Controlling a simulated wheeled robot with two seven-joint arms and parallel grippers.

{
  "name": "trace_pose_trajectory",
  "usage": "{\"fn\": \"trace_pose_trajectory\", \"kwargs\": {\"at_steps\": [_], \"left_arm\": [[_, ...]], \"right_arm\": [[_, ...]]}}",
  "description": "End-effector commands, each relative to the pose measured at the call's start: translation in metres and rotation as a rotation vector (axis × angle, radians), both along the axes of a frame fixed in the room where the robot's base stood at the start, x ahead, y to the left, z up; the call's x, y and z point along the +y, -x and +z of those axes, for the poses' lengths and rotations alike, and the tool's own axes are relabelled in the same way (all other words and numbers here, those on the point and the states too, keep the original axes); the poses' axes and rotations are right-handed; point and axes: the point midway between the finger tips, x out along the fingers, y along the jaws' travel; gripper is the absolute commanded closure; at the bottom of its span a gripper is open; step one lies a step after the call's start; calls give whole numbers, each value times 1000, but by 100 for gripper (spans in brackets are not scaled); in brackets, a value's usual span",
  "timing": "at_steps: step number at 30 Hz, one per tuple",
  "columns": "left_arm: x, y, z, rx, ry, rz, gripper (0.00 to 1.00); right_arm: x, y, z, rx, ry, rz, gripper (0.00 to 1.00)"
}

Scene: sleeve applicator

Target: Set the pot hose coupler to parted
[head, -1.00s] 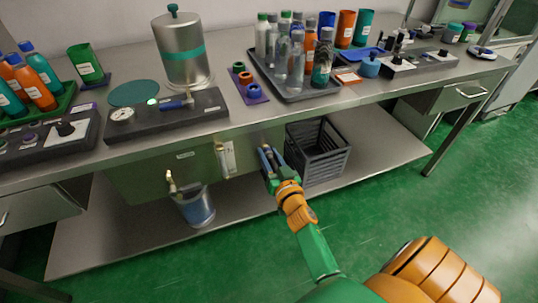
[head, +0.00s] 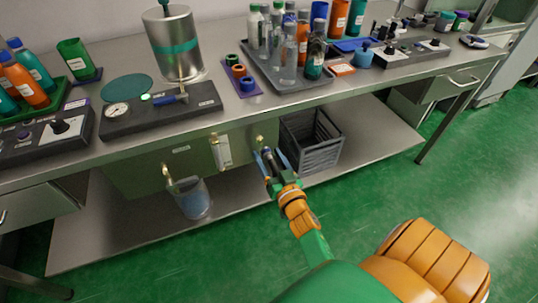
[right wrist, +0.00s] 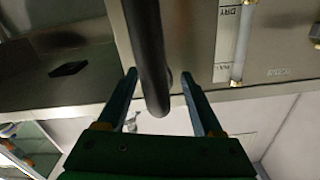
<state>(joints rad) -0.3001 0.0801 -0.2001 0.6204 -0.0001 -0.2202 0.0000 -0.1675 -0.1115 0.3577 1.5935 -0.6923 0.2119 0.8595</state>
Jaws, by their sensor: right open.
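The steel pot (head: 174,45) with a teal band stands on the bench. In front of it, a black panel (head: 190,112) carries a gauge, a small green light and a blue-handled fitting (head: 168,98). I cannot tell for sure which fitting is the hose coupler. My right gripper (head: 266,158) is open below the bench edge, just under a small brass fitting (head: 259,140) on the front plate. In the right wrist view a dark curved hose or bar (right wrist: 150,65) passes between the open fingers (right wrist: 160,88); contact cannot be told. My left gripper is out of view.
A sight tube (head: 221,151) and a brass tap (head: 169,177) are on the front plate. A clear bucket (head: 190,197) stands under the tap. A dark crate (head: 312,142) sits close right of my gripper. A bottle tray (head: 285,80) stands on the bench.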

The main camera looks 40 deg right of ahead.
Motion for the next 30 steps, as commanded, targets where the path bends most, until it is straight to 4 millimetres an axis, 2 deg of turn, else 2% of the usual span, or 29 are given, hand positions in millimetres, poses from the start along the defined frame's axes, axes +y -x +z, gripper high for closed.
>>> {"fn": "trace_pose_trajectory", "kwargs": {"at_steps": [3,9,13,27,29,30], "left_arm": [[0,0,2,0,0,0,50],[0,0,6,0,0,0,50],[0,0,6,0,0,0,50],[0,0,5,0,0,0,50],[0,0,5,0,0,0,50],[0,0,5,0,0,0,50]], "right_arm": [[2,7,0,1,-1,0,32],[12,49,0,4,-1,-2,32],[16,66,0,2,-1,-1,32],[17,70,-1,4,-1,1,32],[21,69,-15,39,-10,7,32],[28,69,-33,90,-22,19,32]]}}
